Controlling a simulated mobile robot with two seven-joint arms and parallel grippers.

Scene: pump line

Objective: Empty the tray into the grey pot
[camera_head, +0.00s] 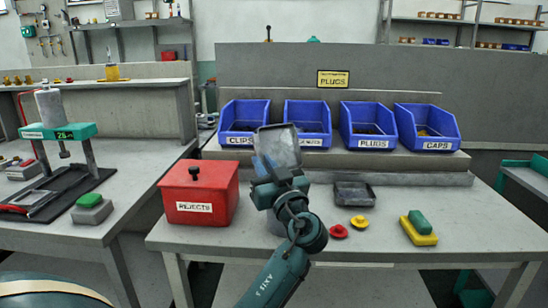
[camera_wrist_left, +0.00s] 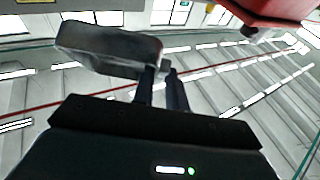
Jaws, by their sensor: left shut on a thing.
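My left gripper (camera_head: 274,180) is shut on a grey tray (camera_head: 279,146) and holds it up above the table. The tray is steeply tilted, its broad face towards the head camera; I cannot tell whether anything is in it. In the left wrist view the fingers (camera_wrist_left: 162,88) hold the tray (camera_wrist_left: 108,46) by its edge. My right gripper is not in view.
A red rejects box (camera_head: 199,192) stands left of the arm. A second dark tray (camera_head: 354,194), red and yellow parts (camera_head: 359,222) and a green-and-yellow block (camera_head: 419,229) lie to the right. Several blue bins (camera_head: 372,125) line the shelf behind.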

